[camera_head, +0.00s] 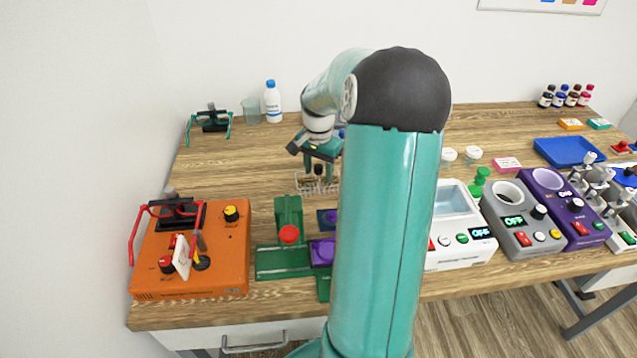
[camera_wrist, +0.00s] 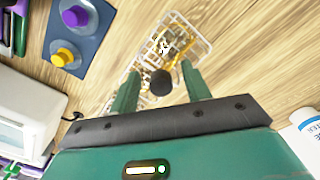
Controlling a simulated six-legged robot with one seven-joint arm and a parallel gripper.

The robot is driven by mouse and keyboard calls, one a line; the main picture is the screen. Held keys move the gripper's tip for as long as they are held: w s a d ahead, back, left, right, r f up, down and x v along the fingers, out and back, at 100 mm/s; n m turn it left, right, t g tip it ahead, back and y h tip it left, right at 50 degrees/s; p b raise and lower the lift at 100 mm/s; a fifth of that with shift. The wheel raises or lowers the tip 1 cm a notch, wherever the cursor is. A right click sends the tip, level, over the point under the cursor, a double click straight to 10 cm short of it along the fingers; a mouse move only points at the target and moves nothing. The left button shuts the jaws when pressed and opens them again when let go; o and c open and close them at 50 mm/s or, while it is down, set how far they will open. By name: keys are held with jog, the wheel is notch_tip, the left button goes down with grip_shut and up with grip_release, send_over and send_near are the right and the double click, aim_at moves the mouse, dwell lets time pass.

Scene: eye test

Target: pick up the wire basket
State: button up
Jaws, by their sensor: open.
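The wire basket (camera_head: 318,189) stands on the wooden table, left of my upright arm in the head view. In the wrist view the basket (camera_wrist: 205,46) is a pale wire grid with something yellow and a small dark-and-white item showing within its outline. My gripper (camera_head: 318,177) points down at the basket, and its green fingers hide part of it. In the wrist view my gripper (camera_wrist: 160,70) is open, with its fingers apart over the near part of the basket. A dark round shape between the fingers covers some wires. I cannot tell whether the fingers touch the basket.
An orange device (camera_head: 225,270) and a green stand with a red knob (camera_head: 275,266) are in front. A white bottle (camera_head: 272,105) and a beaker (camera_head: 251,112) stand behind. A white bath (camera_head: 445,255) and grey device (camera_head: 508,225) are right. Bare table lies left of the basket.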

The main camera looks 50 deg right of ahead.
jog(key=shift+f, duration=0.1)
jog(key=shift+c, duration=0.5)
grip_shut()
